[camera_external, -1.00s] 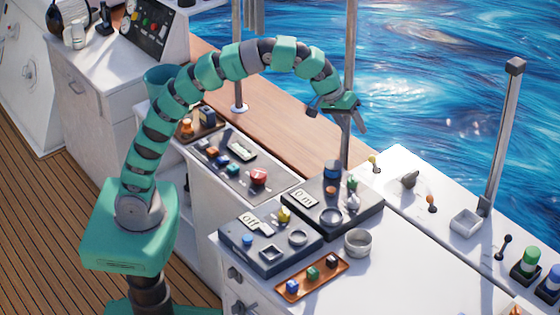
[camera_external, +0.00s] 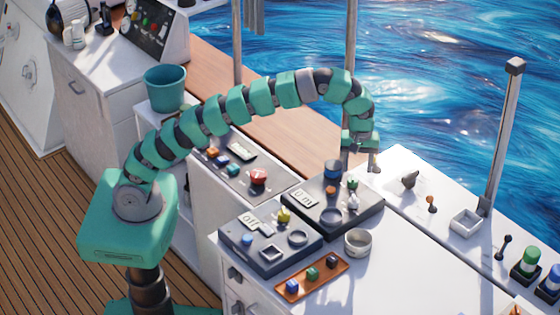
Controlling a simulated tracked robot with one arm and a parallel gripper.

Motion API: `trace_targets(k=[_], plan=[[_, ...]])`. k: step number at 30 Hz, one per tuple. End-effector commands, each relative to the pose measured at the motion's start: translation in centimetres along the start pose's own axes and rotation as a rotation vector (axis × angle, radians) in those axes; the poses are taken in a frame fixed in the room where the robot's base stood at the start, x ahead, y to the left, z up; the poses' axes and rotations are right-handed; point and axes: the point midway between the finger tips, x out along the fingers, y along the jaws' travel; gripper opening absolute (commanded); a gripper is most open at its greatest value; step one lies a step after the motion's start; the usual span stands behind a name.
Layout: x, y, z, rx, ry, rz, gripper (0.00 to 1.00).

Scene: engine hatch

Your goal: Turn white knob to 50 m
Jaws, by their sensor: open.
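The white knob (camera_external: 352,203) stands on the right-hand dark control box (camera_external: 318,221). A small display (camera_external: 304,198) on that box appears to read "0 m". My gripper (camera_external: 361,162) is open and points down, above and beyond the back right part of the box. It is apart from the white knob and holds nothing. The arm arches over the counter from the left. The far finger is partly hidden.
Close to the white knob are a green knob (camera_external: 352,183), an orange knob (camera_external: 331,190), a blue cylinder (camera_external: 332,168) and a ring (camera_external: 330,216). A second box (camera_external: 270,262) reads "off". A white cup (camera_external: 358,242) stands in front.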

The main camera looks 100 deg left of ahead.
Motion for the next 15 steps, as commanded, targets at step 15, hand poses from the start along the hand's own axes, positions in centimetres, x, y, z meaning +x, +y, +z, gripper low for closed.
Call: trace_targets(k=[15], plan=[[7.5,-0.2,0.1,0.002,-0.001,-0.006,0.53]])
